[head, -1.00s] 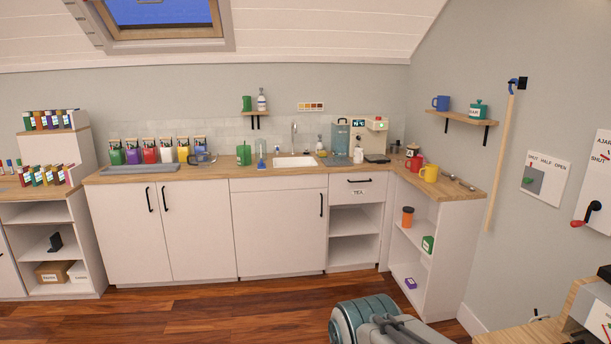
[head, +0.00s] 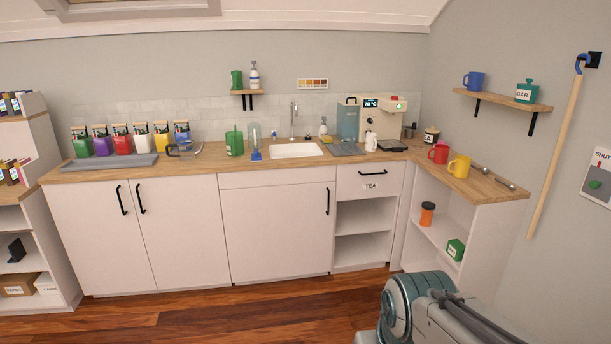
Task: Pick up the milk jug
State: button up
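A small white jug (head: 371,141), which looks like the milk jug, stands upright on the wooden counter (head: 330,160) in front of the coffee machine (head: 384,117). It is small in the picture, and its handle and contents are hard to make out. My gripper is not in view. Only a teal and grey part of my own arm shows at the bottom right, well short of the counter.
A grey mat (head: 346,149) lies left of the jug, beside the sink (head: 297,150). A red mug (head: 438,153) and a yellow mug (head: 459,166) stand to the right. Wooden floor (head: 240,318) before the cabinets is clear.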

aim_at(372, 139)
jog(key=z, duration=0.3)
jog(key=i, duration=1.6)
jog(key=z, duration=0.25)
jog(key=i, duration=2.75)
jog(key=u, duration=0.15)
